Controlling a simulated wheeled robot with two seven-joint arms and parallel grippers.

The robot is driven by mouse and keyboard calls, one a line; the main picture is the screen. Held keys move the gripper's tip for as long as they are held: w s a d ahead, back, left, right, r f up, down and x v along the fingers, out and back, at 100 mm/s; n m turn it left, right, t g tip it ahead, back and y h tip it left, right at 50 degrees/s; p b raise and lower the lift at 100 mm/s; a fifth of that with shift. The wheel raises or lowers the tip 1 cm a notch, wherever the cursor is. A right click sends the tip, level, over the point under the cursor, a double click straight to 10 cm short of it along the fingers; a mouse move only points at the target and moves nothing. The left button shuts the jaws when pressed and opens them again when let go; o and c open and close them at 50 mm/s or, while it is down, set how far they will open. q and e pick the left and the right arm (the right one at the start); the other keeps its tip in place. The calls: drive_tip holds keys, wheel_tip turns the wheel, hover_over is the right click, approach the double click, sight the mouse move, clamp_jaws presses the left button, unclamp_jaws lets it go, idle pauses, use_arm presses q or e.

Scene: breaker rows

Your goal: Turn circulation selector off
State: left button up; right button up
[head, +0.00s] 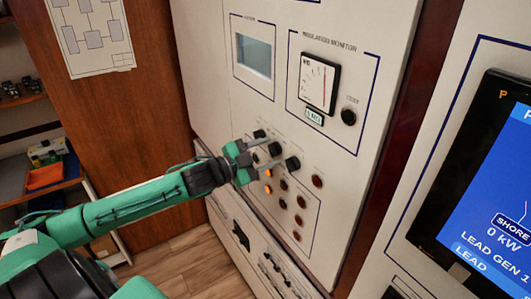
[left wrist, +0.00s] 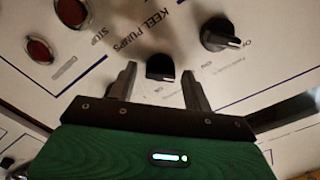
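Three black selector knobs sit in a slanting row on the pale panel: an upper left one (head: 259,134), a middle one (head: 275,149) and a lower right one (head: 293,163). My left gripper (head: 266,151) reaches the row from the left. In the left wrist view its two fingers (left wrist: 159,78) are apart, with one black knob (left wrist: 160,67) between them in the picture and gaps on both sides. A second knob (left wrist: 219,35) is right of the fingers, its pale mark pointing right. The small labels are too blurred to tell which knob is the circulation selector. My right gripper is out of view.
Several round lamps or buttons, some lit amber (head: 268,188), lie below the knobs. Red buttons (left wrist: 71,12) show by the "KEEL PUMPS" and "STOP" lettering. A meter (head: 318,83) and a black test knob (head: 348,116) are above. A large screen (head: 490,200) is at right.

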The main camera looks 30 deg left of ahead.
use_arm(q)
drive_tip(key=shift+s+a, duration=0.1)
idle(0.3)
drive_tip(key=b+v, duration=0.2)
drive_tip(key=v, duration=1.1)
drive_tip(key=shift+s+b, duration=0.25)
drive_tip(key=shift+b, duration=0.05)
idle(0.5)
drive_tip(key=shift+a, duration=0.15)
idle(0.4)
